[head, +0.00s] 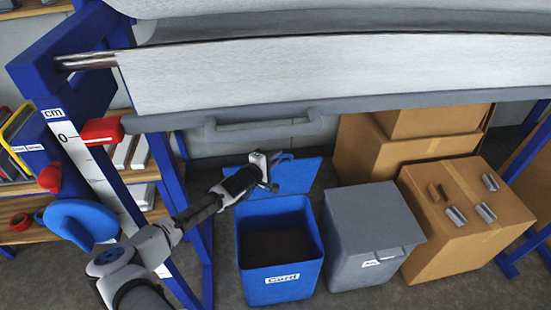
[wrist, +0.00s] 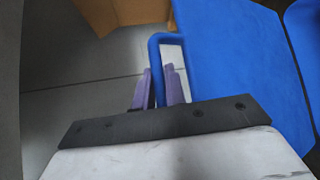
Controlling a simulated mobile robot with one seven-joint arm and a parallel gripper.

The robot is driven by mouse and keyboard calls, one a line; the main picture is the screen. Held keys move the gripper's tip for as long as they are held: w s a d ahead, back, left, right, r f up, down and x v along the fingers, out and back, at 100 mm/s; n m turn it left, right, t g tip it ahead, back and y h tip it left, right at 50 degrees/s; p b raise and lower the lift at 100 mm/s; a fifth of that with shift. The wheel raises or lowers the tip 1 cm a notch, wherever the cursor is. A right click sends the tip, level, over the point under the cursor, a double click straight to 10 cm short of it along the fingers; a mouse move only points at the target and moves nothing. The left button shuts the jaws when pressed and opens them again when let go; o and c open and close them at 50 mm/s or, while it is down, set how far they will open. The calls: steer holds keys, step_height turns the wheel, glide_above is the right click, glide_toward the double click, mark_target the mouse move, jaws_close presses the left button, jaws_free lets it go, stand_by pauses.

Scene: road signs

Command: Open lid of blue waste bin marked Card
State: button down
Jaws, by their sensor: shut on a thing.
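The blue waste bin (head: 281,266) marked Card stands on the floor with its top open and a dark inside showing. Its blue lid (head: 301,174) is swung up and back behind the bin. The lid fills the right of the wrist view (wrist: 235,65). A blue loop handle (wrist: 156,48) sticks out from the lid's edge. My gripper (head: 279,160) is at the lid's left part, above the bin's back rim. In the wrist view its two purple fingers (wrist: 160,84) are shut on one bar of the handle.
A grey lidded bin (head: 372,235) stands just right of the blue one. Cardboard boxes (head: 465,215) are further right. A large roll-like machine (head: 320,75) on a blue frame hangs above. Shelves (head: 25,195) with red and blue items are at left.

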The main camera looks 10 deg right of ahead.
steer(key=shift+a, duration=0.1)
steer(key=c, duration=1.5)
jaws_free()
steer(key=shift+o, duration=0.2)
steer(key=p+v, duration=0.3)
steer(key=v, duration=1)
steer(key=shift+s+a, duration=0.3)
steer(key=shift+r, duration=0.1)
